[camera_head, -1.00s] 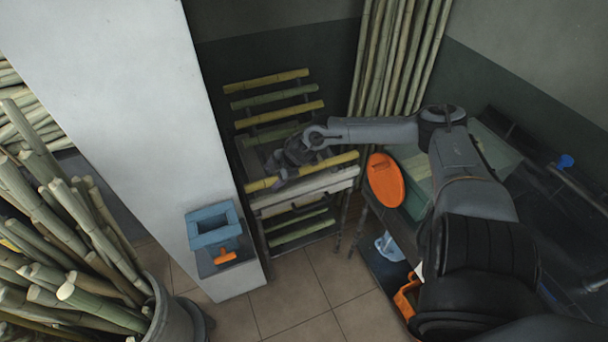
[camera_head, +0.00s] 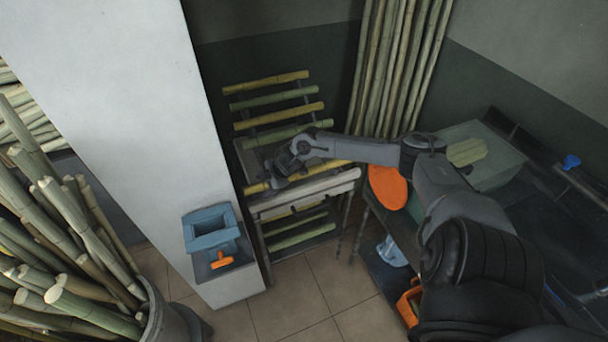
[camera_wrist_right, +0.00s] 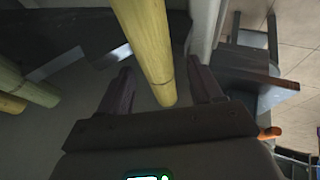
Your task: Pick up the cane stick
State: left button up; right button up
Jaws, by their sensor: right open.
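A yellow cane stick (camera_head: 324,168) lies across the front of the slanted rack, the lowest stick on its upper part. My right gripper (camera_head: 272,180) is at this stick, near its left part, and covers some of it. In the right wrist view the yellow cane stick (camera_wrist_right: 146,38) runs down between the two spread fingers of my right gripper (camera_wrist_right: 162,75). There is a gap between the stick and each finger. The gripper is open and holds nothing. My left gripper is not in view.
Several other sticks lie on the rack (camera_head: 278,117) above this one. A white pillar (camera_head: 120,120) with a blue box (camera_head: 210,228) stands left. A bin of canes (camera_head: 170,318) is at lower left. An orange disc (camera_head: 388,187) and dark table (camera_head: 480,230) are right.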

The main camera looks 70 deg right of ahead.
jog(key=shift+c, duration=0.4)
grip_shut()
jog(key=shift+r, duration=0.15)
